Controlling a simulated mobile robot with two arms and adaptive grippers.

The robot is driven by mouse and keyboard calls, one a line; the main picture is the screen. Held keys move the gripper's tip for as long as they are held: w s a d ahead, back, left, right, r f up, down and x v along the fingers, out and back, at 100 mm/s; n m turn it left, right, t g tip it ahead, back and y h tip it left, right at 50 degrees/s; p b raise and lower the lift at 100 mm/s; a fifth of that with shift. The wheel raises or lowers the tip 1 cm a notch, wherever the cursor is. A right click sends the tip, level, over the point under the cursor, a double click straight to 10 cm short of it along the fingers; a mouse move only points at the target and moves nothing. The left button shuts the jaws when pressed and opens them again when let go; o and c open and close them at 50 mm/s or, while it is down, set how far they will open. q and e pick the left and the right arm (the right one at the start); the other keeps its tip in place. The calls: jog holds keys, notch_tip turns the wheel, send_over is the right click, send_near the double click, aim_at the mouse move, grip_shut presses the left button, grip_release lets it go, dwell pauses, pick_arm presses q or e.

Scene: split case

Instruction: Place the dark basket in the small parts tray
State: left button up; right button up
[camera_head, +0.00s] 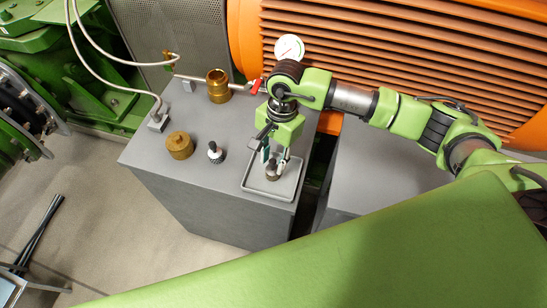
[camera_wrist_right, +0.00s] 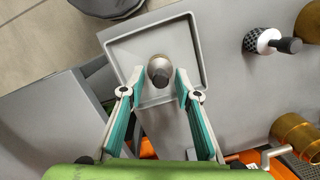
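The small parts tray (camera_head: 247,186) is a shallow square grey tray on the near right corner of the grey block; it also shows in the wrist view (camera_wrist_right: 196,50). A small brownish, dark-tipped piece (camera_head: 272,173), likely the dark basket, stands in the tray, and in the wrist view (camera_wrist_right: 159,72) it is near the tray's middle. My right gripper (camera_head: 275,160) is just above it. Its teal-padded fingers (camera_wrist_right: 158,84) are apart, one on each side of the piece, with a visible gap on both sides. My left gripper is out of view.
A checkered piece with a black knob (camera_head: 216,153), a brass cap (camera_head: 179,145) and an open brass cylinder (camera_head: 218,86) stand left of the tray. A pipe with a red handle (camera_head: 257,86) and a gauge (camera_head: 289,47) are behind. An orange ribbed housing (camera_head: 400,60) bounds the back.

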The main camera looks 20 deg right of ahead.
jog(key=shift+r, duration=0.1)
jog(key=shift+r+p, duration=0.2)
jog(key=shift+p, duration=0.15)
notch_tip(320, 180, up, 12)
jog(key=w+d+b, duration=0.1)
jog(key=b, duration=0.3)
jog(key=shift+d+f, duration=0.2)
jog(key=shift+d, duration=0.05)
